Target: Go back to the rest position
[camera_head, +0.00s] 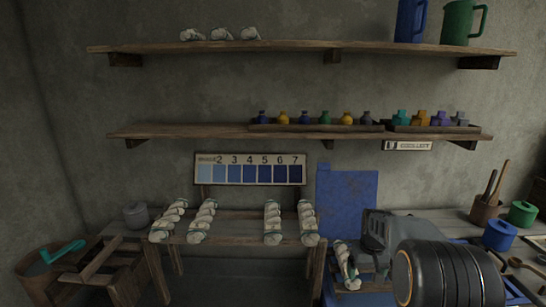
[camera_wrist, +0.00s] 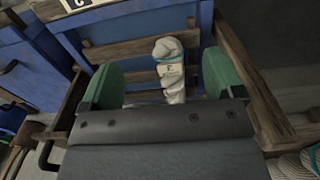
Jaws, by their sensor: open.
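My gripper (camera_wrist: 160,82) is open, its two green fingers apart in the wrist view. The fingertips are hidden there.
A wooden rack (camera_head: 240,228) with several white skeins stands left of my arm. A blue panel (camera_head: 346,200) rises behind it. A bench at right holds a blue pot (camera_head: 500,235) and a green pot (camera_head: 521,213). A wooden bucket (camera_head: 40,275) stands far left.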

